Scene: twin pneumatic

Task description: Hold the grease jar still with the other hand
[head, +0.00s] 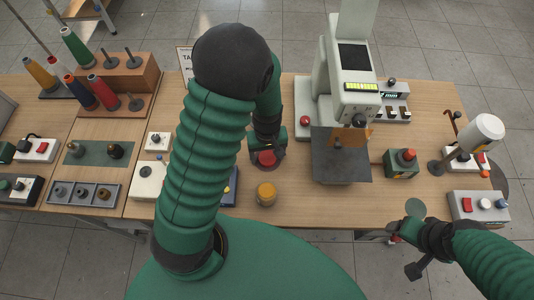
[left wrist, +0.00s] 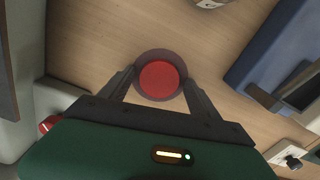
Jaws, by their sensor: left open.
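A round dark jar with a red lid (head: 266,158), which I take as the grease jar, stands on the table left of the press. In the left wrist view its red lid (left wrist: 160,79) sits between the fingertips of my left gripper (left wrist: 160,88). My left gripper is open, with one finger on each side of the jar; I cannot tell if they touch it. In the head view my left arm hides part of this gripper. My right gripper (head: 405,248) is at the front edge of the table, right of the jar; its finger state is unclear.
An amber jar (head: 266,194) stands just in front of the red-lidded jar. A grey press (head: 341,160) and a box with a red button (head: 402,163) stand to the right. A blue box (left wrist: 275,55) is right of the jar in the wrist view.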

